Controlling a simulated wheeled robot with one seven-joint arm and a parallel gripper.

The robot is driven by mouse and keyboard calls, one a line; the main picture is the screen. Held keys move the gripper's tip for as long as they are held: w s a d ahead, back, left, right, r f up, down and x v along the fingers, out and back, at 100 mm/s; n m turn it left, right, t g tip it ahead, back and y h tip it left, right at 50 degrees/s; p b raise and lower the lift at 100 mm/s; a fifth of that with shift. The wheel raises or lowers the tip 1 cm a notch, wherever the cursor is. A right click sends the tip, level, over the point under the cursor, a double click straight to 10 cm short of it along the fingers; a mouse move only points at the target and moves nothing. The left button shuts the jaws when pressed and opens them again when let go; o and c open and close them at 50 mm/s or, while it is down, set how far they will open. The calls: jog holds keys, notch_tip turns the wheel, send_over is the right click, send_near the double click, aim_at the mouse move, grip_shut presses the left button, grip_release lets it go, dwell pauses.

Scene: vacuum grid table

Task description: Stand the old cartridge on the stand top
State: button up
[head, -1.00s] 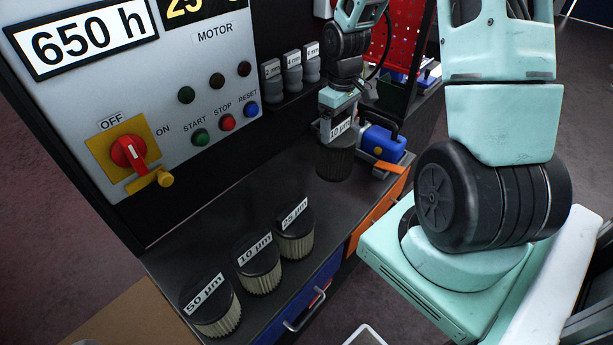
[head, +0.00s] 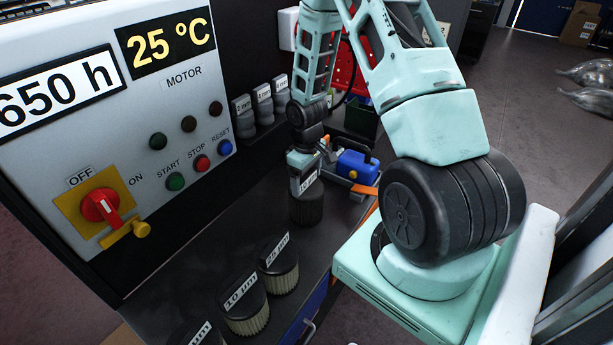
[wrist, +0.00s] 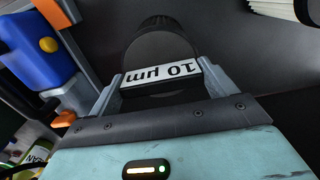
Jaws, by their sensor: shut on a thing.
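My gripper (head: 304,182) is shut on a dark cartridge (head: 307,208) with a white label, held upright over the black stand top (head: 205,240). In the wrist view the gripper (wrist: 160,84) grips the cartridge's black cap (wrist: 160,48) from both sides, and its label reads 10 µm. The held cartridge's sides look darker than those of the cartridges in front. I cannot tell whether its base touches the stand top.
Cartridges marked 25 µm (head: 279,272) and 10 µm (head: 245,308), plus a partly cut-off one (head: 192,335), stand in front. A blue box (head: 357,167) is right of my gripper. The motor panel (head: 130,150) rises at left. Small grey containers (head: 262,105) stand behind.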

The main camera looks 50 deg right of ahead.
jog(key=shift+f, duration=0.15)
jog(key=o, duration=1.4)
jog(key=shift+o, duration=0.2)
notch_tip(320, 180, up, 12)
jog(key=b, duration=0.2)
jog(key=s+a+r+n, duration=0.1)
jog(key=a+r, duration=0.2)
jog(key=a, duration=0.7)
jog(key=s+a+r+n, duration=0.1)
jog(key=a+r+n, duration=0.1)
jog(key=a, duration=0.7)
jog(key=s+a+r+n, duration=0.3)
jog(key=s+a+r, duration=0.1)
jog(key=s+a, duration=1.1)
jog(key=shift+s+a+r+y, duration=0.15)
jog(key=shift+s+a+y, duration=0.2)
jog(key=shift+s, duration=0.65)
